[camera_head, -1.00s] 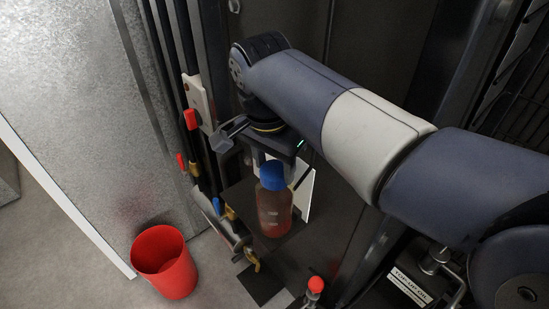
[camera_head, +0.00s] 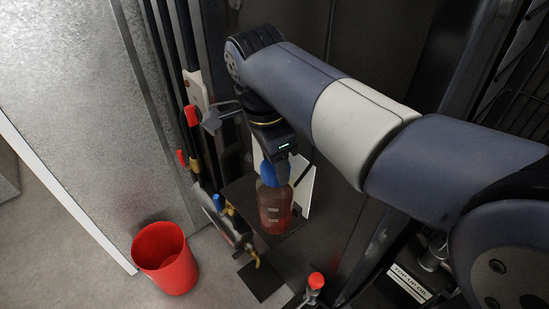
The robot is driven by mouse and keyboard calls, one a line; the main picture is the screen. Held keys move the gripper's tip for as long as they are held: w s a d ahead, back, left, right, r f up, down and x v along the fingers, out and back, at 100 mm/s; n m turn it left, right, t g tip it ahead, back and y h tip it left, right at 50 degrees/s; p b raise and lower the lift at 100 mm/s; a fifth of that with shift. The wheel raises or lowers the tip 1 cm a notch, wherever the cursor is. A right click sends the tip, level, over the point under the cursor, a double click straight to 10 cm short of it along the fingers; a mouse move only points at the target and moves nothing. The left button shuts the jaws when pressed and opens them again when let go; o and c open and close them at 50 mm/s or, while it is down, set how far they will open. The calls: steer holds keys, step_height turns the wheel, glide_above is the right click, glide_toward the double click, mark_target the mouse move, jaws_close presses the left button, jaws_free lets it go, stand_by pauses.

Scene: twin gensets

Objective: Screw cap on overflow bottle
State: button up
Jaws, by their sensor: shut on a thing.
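The overflow bottle (camera_head: 274,210) stands upright on a small dark shelf (camera_head: 242,196) in the middle of the head view. It is see-through, with reddish-brown liquid inside. The blue cap (camera_head: 268,174) is at the bottle's mouth. My gripper (camera_head: 269,164) points down from above and is shut on the cap. The fingers are small and partly hidden by the wrist and the cap. I cannot tell how far the cap sits on the thread.
A red bucket (camera_head: 165,260) stands on the floor at the lower left. Red-handled valves (camera_head: 192,116) and pipework with a blue handle (camera_head: 219,203) lie just left of the bottle. A red-topped fitting (camera_head: 316,281) is at the lower right. A dark panel stands behind.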

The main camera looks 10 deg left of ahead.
steer(key=o, duration=1)
steer(key=shift+c, duration=0.3)
steer(key=n, duration=0.3)
steer(key=shift+f, duration=0.1)
steer(key=n, duration=0.3)
steer(key=shift+n+y, duration=0.3)
steer(key=shift+n, duration=0.1)
steer(key=n, duration=0.3)
steer(key=n+y, duration=0.1)
steer(key=n, duration=0.3)
steer(key=shift+d+t, duration=0.1)
steer(key=shift+t, duration=0.2)
